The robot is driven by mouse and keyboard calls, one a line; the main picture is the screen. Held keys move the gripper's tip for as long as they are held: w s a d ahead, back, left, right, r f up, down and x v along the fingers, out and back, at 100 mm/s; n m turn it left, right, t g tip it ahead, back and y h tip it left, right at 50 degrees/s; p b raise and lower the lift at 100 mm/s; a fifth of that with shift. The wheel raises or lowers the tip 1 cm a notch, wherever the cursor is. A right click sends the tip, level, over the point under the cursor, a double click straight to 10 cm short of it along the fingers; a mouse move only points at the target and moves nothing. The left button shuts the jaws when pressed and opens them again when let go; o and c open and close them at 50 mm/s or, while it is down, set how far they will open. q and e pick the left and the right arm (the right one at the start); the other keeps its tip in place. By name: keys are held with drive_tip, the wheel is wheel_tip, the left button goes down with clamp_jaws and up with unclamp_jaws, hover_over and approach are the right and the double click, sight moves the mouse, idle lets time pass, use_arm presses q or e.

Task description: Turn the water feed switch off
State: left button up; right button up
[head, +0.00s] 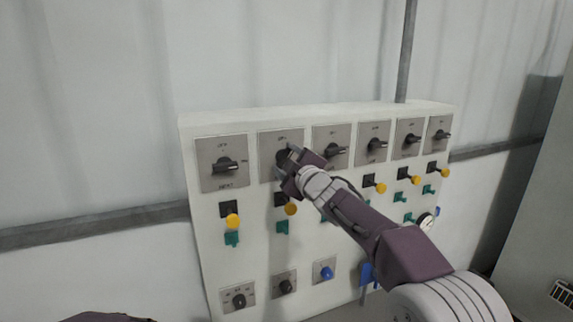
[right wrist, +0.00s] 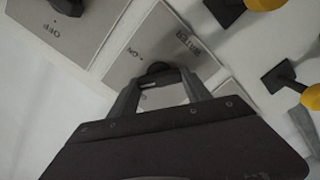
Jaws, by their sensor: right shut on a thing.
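The water feed switch is a black rotary knob on a grey square plate (head: 281,136), second from the left in the panel's top row. In the right wrist view its plate (right wrist: 168,40) reads WATER and ON, and the black knob (right wrist: 158,69) shows between my fingers. My right gripper (head: 287,158) is shut on this knob, one finger on each side; it also shows in the right wrist view (right wrist: 160,84). The gripper hides most of the knob, so its pointing direction cannot be told. My left gripper is not in view.
The white control panel (head: 258,250) stands against a pale corrugated wall. Similar switches flank the held one, the nearest at left (head: 225,165) and right (head: 333,150). Yellow knobs (head: 232,220) and green parts jut out below. Three small dials, one blue (head: 326,273), sit lower.

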drive_tip(key=shift+f+n+b, duration=0.15)
drive_tip(key=shift+n+b, duration=0.25)
drive_tip(key=shift+n, duration=1.35)
drive_tip(key=shift+f+n+b, duration=0.15)
drive_tip(key=shift+n+b, duration=0.2)
drive_tip(key=shift+n, duration=1.4)
drive_tip(key=shift+f, duration=0.1)
drive_tip(key=o, duration=1.4)
drive_tip(key=shift+c, duration=0.2)
drive_tip(key=shift+s+r, duration=0.15)
drive_tip(key=shift+r, duration=0.05)
drive_tip(key=shift+s, duration=0.1)
